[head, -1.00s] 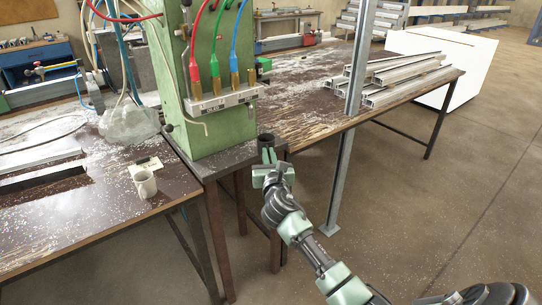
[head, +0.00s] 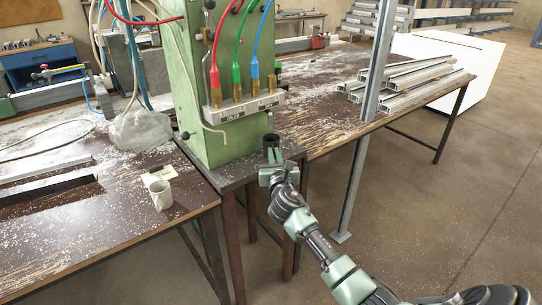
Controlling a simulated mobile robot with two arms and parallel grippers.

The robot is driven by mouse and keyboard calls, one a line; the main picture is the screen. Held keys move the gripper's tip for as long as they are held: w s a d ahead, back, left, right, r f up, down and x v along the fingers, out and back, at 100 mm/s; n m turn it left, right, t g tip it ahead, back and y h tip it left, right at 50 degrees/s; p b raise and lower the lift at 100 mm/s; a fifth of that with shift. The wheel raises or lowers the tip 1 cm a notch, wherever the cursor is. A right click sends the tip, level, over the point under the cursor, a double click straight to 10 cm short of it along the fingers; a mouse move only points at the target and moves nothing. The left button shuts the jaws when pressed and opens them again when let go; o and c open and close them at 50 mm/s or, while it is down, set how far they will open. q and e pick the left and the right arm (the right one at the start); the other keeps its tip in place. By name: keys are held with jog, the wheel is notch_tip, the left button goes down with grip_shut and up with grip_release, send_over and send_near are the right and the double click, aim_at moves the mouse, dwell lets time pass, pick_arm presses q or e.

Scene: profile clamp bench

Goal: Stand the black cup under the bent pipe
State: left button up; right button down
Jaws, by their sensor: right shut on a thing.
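The black cup (head: 271,141) is upright in the head view, at the right part of the dark ledge at the foot of the green machine. My right gripper (head: 273,165) is shut on it from the near side and hides its lower part. I cannot tell whether the cup touches the ledge. A thin cream bent pipe (head: 205,122) comes down the machine's front left of the cup; its lower end is near the machine's lower front. The cup is to the right of that end, not beneath it. My left gripper is not in view.
The green machine (head: 200,75) has a valve block (head: 240,108) with red, green and blue hoses. A steel post (head: 371,90) rises right of my arm. Metal profiles (head: 420,80) lie on the right table.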

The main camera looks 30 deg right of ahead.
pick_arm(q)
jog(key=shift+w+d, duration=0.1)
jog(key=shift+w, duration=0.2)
pick_arm(e)
jog(key=shift+w, duration=0.4)
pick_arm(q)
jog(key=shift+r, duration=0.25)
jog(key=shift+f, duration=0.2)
pick_arm(e)
jog(key=shift+f, duration=0.35)
dwell(0.3)
jog(key=c, duration=1.5)
grip_release()
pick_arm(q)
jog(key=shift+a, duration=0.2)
pick_arm(e)
jog(key=shift+s, duration=0.1)
